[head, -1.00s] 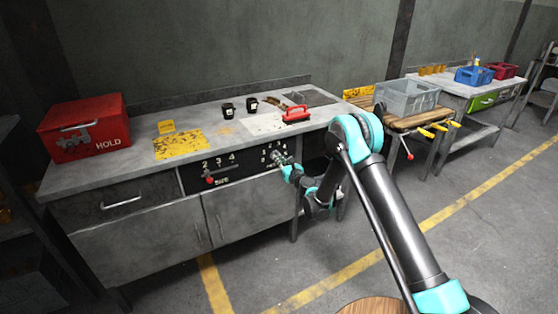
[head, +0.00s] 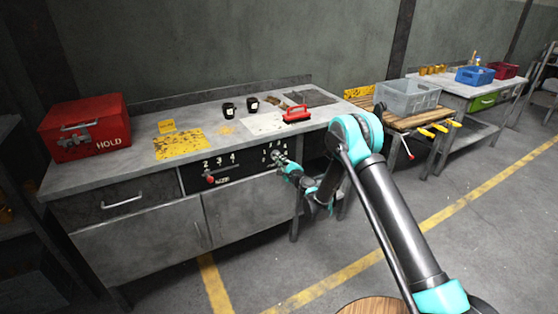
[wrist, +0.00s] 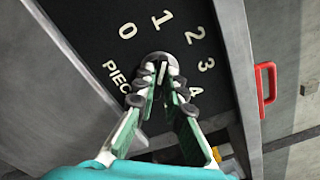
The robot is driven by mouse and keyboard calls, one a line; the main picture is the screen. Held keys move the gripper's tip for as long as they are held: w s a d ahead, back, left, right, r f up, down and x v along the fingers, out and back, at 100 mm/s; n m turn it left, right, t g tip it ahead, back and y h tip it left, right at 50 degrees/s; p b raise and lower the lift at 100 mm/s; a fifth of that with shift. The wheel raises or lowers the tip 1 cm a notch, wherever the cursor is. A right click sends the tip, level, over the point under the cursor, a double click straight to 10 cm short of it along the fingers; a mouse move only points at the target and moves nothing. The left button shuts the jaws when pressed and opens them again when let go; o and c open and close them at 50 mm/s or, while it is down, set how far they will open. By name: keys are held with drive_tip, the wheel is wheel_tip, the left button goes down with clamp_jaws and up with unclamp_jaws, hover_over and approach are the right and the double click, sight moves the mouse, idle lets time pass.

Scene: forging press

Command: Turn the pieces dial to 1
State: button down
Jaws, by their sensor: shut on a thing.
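The pieces dial (wrist: 158,60) is a round grey knob on a black panel, with white numbers 0 to 4 around it and the partly covered word PIECES beside it. My gripper (wrist: 160,72) is shut on its knob, with both fingers closed in on it. The fingers hide most of the knob, so I cannot tell for certain which number it points to. In the head view my gripper (head: 279,158) is at the right end of the bench's black panel (head: 243,166), over this dial.
A red-handled control (head: 210,178) sits left on the same panel. A grey crate (head: 408,97) is on the wooden table to the right.

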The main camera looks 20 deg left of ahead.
sight(275, 137)
drive_tip(key=shift+s+n, duration=0.1)
drive_tip(key=shift+n, duration=0.7)
drive_tip(key=c, duration=1.6)
unclamp_jaws()
wheel_tip(275, 137, up, 10)
drive_tip(key=shift+f, duration=0.1)
